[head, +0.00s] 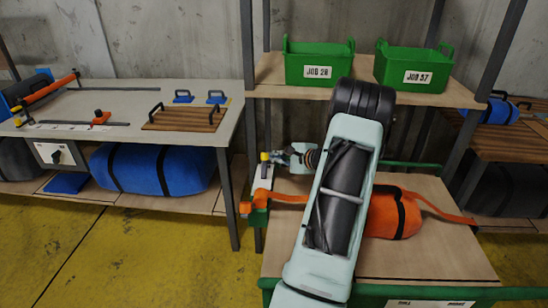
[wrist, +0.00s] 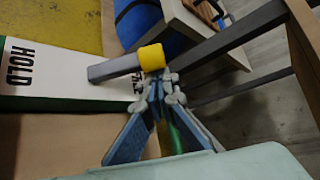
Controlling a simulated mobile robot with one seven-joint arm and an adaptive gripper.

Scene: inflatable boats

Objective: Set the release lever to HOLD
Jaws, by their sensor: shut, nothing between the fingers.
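The release lever is a grey bar with a yellow knob (wrist: 152,57) in the wrist view. It lies over a white plate (wrist: 60,78) with HOLD printed at its left end; a second label at the right end is mostly hidden. The yellow knob (head: 265,157) also shows in the head view, at the left edge of the wooden bench. My gripper (wrist: 157,80) is shut and empty, its fingertips right beside the knob. I cannot tell whether they touch. In the head view my gripper (head: 292,158) is just right of the knob, partly hidden by my arm.
An orange roll (head: 396,213) with straps lies on the wooden bench (head: 430,262), behind my arm. Green bins JOB 28 (head: 318,64) and JOB 57 (head: 412,69) stand on the shelf above. A dark post (head: 247,60) rises near the lever. A grey worktable (head: 110,95) stands left.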

